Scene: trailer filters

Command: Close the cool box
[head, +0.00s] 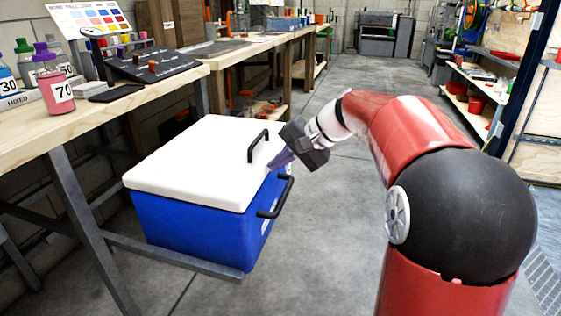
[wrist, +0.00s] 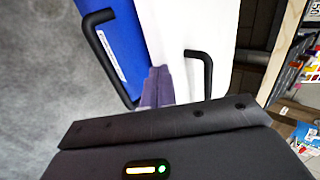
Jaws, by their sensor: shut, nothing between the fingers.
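The cool box (head: 190,223) has a blue body and a white lid (head: 190,160). The lid lies flat on the body, with no clear gap along the visible front edge. A black handle (head: 252,146) stands on the lid, and another black handle (head: 284,198) is on the blue right side. My gripper (head: 273,163) is shut and empty, its purple fingers at the lid's right edge between the two handles. In the wrist view, the fingers (wrist: 156,76) point at the seam between blue body (wrist: 115,40) and white lid (wrist: 210,25). I cannot tell whether they touch it.
A wooden workbench (head: 170,75) with bottles, a black tray and a colour chart stands at the left, its metal legs beside the box. A grey rail (head: 185,258) runs along the box's lower front. Concrete floor (head: 345,210) is clear to the right; shelves line the far right.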

